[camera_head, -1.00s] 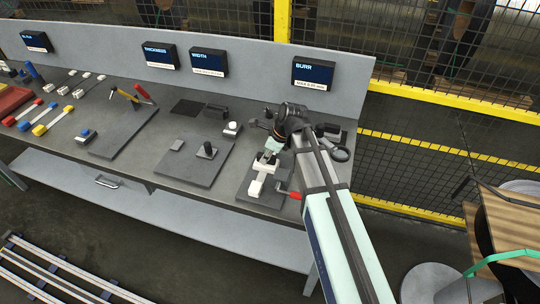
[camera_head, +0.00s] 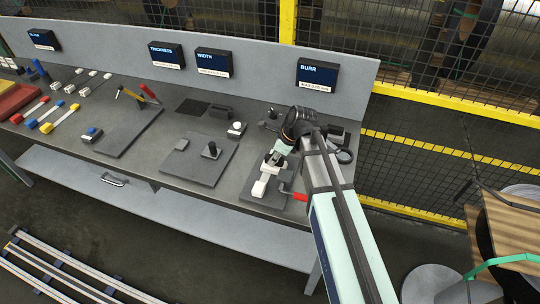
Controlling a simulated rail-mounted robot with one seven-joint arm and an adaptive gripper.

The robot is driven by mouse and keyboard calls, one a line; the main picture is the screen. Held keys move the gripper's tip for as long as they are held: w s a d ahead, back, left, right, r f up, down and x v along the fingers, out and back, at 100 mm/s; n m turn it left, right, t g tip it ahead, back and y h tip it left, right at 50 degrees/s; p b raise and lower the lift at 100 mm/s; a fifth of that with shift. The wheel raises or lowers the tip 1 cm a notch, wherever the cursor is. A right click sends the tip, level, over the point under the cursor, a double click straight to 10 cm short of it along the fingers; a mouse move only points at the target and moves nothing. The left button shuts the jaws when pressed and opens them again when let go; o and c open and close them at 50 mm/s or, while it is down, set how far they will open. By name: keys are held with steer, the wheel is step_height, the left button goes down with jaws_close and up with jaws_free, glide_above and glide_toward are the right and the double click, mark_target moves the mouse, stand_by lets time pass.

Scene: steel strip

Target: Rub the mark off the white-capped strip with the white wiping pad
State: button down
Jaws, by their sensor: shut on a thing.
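The white-capped strip (camera_head: 263,180) lies on the dark plate of the burr station, with its white cap (camera_head: 259,189) toward the table's front edge. My gripper (camera_head: 275,160) is over the far part of this strip, pointing down. It is shut on a small pale block that looks like the white wiping pad, mostly hidden by the fingers. Whether the pad touches the strip cannot be told. The mark is not visible; the gripper and arm cover part of the strip.
A red-handled clamp (camera_head: 298,196) sits right of the strip. The burr display (camera_head: 318,74) stands behind. A plate with a black post (camera_head: 211,150) and a white-topped block (camera_head: 236,129) are to the left. Coloured-capped strips (camera_head: 52,118) lie farther left.

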steer(key=shift+w+a+p, duration=0.25)
steer(key=shift+a+p, duration=0.05)
steer(key=shift+a, duration=0.55)
steer(key=shift+r+p, duration=1.95)
steer(key=shift+r, duration=1.55)
steer(key=shift+f, duration=0.1)
